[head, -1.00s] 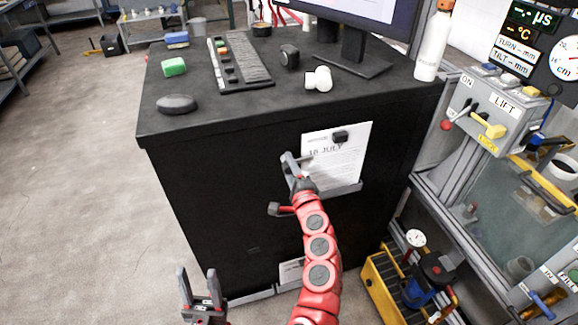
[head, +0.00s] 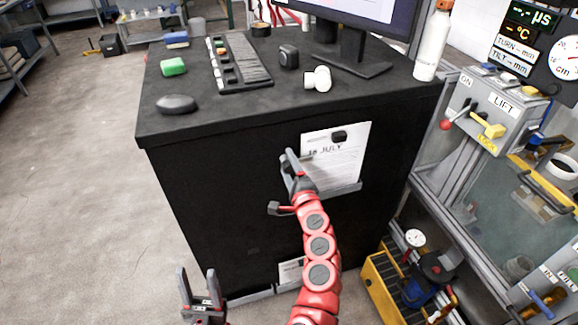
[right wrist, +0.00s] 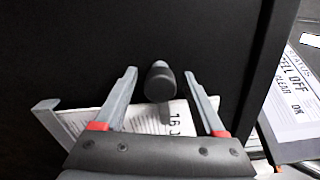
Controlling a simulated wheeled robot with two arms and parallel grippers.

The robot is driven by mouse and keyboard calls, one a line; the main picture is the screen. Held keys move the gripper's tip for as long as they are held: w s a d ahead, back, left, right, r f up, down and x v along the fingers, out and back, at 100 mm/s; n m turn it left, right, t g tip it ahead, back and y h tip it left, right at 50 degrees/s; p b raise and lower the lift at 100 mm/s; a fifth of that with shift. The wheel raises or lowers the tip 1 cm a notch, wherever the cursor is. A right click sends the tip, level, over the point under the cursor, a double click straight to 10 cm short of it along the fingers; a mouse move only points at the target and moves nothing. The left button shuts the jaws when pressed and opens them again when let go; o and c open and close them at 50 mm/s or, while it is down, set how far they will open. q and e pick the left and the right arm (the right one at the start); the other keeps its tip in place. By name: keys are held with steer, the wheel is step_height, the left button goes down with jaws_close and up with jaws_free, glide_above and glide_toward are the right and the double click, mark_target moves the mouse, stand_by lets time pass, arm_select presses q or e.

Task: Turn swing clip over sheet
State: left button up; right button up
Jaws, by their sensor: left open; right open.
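A white sheet (head: 345,170) headed "JULY" stands on a grey ledge (head: 345,193) on the black cabinet's front. The dark swing clip (head: 339,137) overlaps the sheet's upper part in the head view; its pivot is not clear. In the right wrist view the clip's rounded dark knob (right wrist: 160,82) appears between the two fingers, above the sheet (right wrist: 90,120). My right gripper (head: 290,158) is open and empty at the sheet's left edge, left of and below the clip. My left gripper (head: 198,277) is open and empty, low and left of the cabinet.
The black cabinet (head: 215,190) carries a monitor, a white bottle (head: 432,45), a green block (head: 173,66) and small parts. A lift control box (head: 492,115) and a yellow crate (head: 385,290) stand at the right.

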steer(key=v, duration=1.7)
steer(key=shift+s, duration=0.2)
steer(key=shift+w+d, duration=0.1)
